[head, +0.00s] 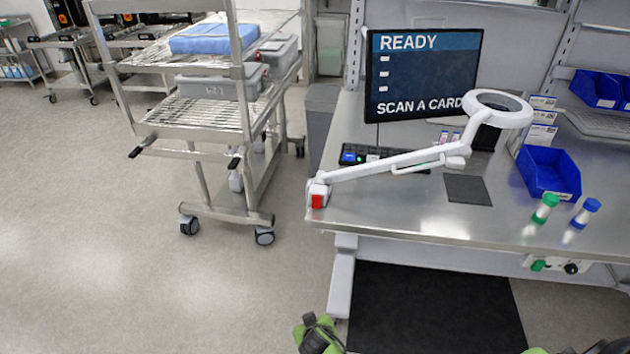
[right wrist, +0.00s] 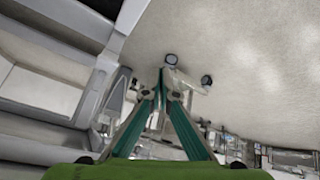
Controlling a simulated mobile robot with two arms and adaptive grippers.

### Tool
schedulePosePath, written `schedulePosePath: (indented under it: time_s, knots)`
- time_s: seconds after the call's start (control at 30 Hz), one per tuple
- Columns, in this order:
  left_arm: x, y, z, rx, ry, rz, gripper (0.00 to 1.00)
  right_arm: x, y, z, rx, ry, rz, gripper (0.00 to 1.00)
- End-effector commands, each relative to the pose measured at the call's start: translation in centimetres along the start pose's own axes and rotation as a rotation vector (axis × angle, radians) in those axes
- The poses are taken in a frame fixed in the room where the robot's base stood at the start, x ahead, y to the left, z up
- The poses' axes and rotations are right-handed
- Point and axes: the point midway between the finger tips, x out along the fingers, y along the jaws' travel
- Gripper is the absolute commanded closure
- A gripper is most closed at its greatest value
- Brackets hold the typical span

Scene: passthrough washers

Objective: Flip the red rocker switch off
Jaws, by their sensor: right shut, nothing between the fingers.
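The red rocker switch (head: 317,201) is a small red block on the white base of the magnifier lamp (head: 410,158), at the near left corner of the steel bench (head: 400,215) in the head view. My right gripper (right wrist: 161,80) shows in the right wrist view with its two teal fingers brought together at the tips and nothing between them. The switch cannot be made out in that view. Green and dark parts of my arms show at the bottom edge of the head view, but neither gripper's fingers can be seen there.
A wire cart (head: 205,115) stands left; floor in front is open.

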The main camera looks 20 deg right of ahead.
Motion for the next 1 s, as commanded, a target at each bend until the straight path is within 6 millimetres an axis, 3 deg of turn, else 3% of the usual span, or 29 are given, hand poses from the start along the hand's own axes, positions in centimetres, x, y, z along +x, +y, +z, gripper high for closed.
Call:
schedulePosePath:
  time_s: [0.03,0.1,0.2,0.33,0.4,0.53,1.0]
  knots:
    - [-2.0,-0.1,-0.3,0.0,0.001,-0.001,0.59,-3.1,1.1,-7.0,0.052,0.077,0.039,1.0]
    - [-3.1,-0.1,-0.4,-0.001,0.002,-0.001,0.59,-6.5,2.9,-14.1,0.13,0.168,0.101,1.0]
    - [-4.4,-0.1,-0.6,-0.001,0.002,-0.001,0.59,-11.7,5.6,-22.2,0.245,0.285,0.174,1.0]
    - [-5.5,-0.2,-0.7,-0.001,0.003,-0.001,0.59,-17.2,8.5,-28.6,0.372,0.396,0.24,1.0]
    - [-5.8,-0.2,-0.7,-0.001,0.003,-0.001,0.59,-19.1,9.6,-30.4,0.418,0.433,0.262,1.0]
    - [-6.0,-0.2,-0.7,-0.001,0.003,-0.001,0.59,-20.8,10.5,-31.9,0.461,0.466,0.281,1.0]
    - [-5.7,-0.2,-0.6,0.0,0.002,-0.001,0.59,-20.7,10.3,-31.6,0.463,0.467,0.284,1.0]
